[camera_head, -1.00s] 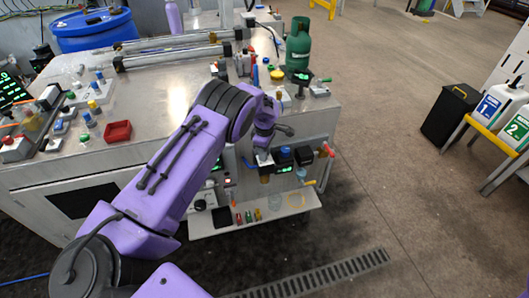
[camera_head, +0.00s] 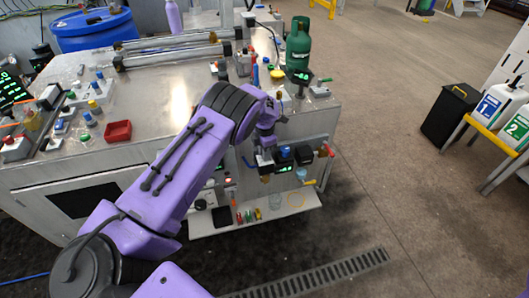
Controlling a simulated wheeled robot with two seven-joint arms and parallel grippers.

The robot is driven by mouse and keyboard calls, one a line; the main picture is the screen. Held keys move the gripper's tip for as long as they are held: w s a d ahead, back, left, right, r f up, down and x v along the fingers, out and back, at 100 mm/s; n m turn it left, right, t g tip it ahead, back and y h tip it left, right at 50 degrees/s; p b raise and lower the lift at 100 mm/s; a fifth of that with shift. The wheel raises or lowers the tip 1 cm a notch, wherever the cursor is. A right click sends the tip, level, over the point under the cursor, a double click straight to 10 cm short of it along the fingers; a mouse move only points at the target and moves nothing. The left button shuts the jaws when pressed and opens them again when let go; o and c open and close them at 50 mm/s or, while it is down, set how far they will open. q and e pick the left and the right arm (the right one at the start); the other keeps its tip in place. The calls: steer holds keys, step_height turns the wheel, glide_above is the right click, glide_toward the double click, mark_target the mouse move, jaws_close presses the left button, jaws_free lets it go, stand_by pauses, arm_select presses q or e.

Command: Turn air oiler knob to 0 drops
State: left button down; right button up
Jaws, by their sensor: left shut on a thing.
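My left gripper (camera_head: 265,157) is at the air-treatment units on the front right of the machine, above the leftmost unit. That unit has a small amber bowl (camera_head: 265,178) below and looks like the air oiler. The gripper is shut on its knob, which is mostly hidden behind my fingers and wrist. A blue knob (camera_head: 284,151) tops the unit just right, with a green readout below it. The drop setting cannot be read. My right gripper is not in view.
A black unit (camera_head: 304,154) and a red-handled valve (camera_head: 326,150) stand close on the right. A green gas bottle (camera_head: 299,48) stands on the worktop.

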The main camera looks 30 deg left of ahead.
arm_select(q)
steer(key=shift+n, duration=0.6)
steer(key=c, duration=1)
jaws_free()
step_height(320, 180, up, 10)
steer(key=shift+r+b, duration=0.25)
steer(key=shift+b, duration=0.8)
